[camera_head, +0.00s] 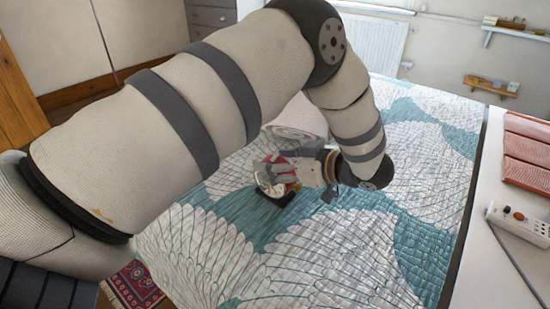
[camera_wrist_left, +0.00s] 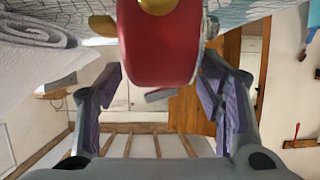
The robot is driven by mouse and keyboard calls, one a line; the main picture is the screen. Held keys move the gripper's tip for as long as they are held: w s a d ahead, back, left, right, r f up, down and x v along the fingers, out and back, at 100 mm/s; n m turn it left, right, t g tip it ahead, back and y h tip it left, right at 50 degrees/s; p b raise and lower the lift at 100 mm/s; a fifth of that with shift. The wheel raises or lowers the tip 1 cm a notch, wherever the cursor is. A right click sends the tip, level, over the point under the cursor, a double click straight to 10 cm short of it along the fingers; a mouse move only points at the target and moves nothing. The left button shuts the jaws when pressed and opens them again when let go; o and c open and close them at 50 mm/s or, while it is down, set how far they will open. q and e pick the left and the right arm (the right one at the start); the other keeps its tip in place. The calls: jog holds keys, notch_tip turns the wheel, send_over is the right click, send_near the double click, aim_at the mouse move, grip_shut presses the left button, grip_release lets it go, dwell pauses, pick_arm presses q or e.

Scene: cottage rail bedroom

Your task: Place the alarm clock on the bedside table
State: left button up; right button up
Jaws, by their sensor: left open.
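The alarm clock (camera_head: 269,181), red with a round white face, is on the bed (camera_head: 215,245), with a dark base under it. My left gripper (camera_head: 282,174) is at the clock, its fingers partly covering the red body. In the left wrist view the red back of the clock (camera_wrist_left: 160,48) fills the upper middle. The open fingers stand on either side of it there, and I see no firm grip. I cannot tell for sure which piece of furniture is the bedside table. My right gripper is out of view.
A rolled white towel (camera_head: 298,122) lies just behind the clock. Grey drawers (camera_head: 211,17) stand at the back. The bed's front half is clear.

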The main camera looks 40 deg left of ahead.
pick_arm(q)
jog(key=shift+a, duration=0.2)
grip_shut()
